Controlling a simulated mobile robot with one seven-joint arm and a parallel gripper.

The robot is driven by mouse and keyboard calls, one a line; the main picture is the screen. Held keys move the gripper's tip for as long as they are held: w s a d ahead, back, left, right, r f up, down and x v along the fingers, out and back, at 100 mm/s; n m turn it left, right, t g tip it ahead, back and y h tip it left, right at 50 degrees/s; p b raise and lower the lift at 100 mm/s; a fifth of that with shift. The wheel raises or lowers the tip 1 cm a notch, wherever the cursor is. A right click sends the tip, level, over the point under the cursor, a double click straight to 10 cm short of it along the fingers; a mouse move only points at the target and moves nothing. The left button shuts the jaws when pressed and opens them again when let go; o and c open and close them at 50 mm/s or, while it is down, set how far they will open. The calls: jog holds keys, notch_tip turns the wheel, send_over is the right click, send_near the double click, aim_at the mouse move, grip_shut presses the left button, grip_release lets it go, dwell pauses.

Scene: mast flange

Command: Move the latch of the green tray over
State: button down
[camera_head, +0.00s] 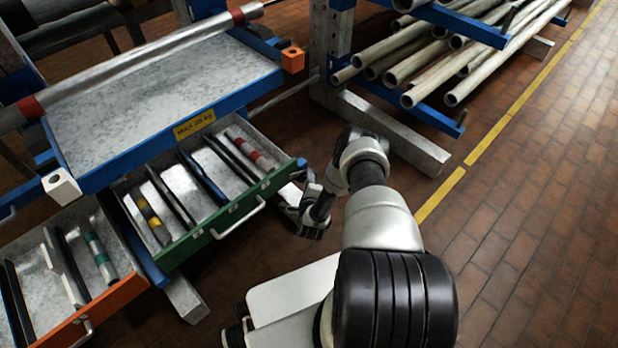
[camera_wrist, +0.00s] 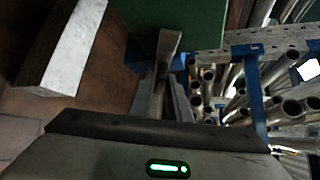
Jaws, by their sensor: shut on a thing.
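The green tray (camera_head: 232,208) is a drawer pulled out below the grey-topped bench, with rods lying in its slots. Its green panel (camera_wrist: 132,28) also shows at the top of the wrist view. My gripper (camera_head: 298,200) is at the right end of the green tray, low beside its front corner. In the wrist view, my gripper (camera_wrist: 164,92) is shut on a flat grey metal bar, the latch (camera_wrist: 169,44), which runs up alongside the green panel. The tip of the latch between the fingers is partly hidden. In the head view my arm and wrist hide much of the latch area.
An orange-fronted tray (camera_head: 105,308) stands open at lower left. A long pipe (camera_head: 140,62) lies across the bench top (camera_head: 140,105). A rack of pipes (camera_head: 440,55) stands at the back right, on a pale beam (camera_head: 395,132). The brick floor (camera_head: 540,200) at right is clear.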

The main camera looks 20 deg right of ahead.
jog(key=shift+f+n+t+h, duration=0.15)
jog(key=shift+n+t+h, duration=0.75)
jog(key=shift+n, duration=0.2)
jog(key=c, duration=1.8)
grip_release()
jog(key=shift+s+a, duration=0.15)
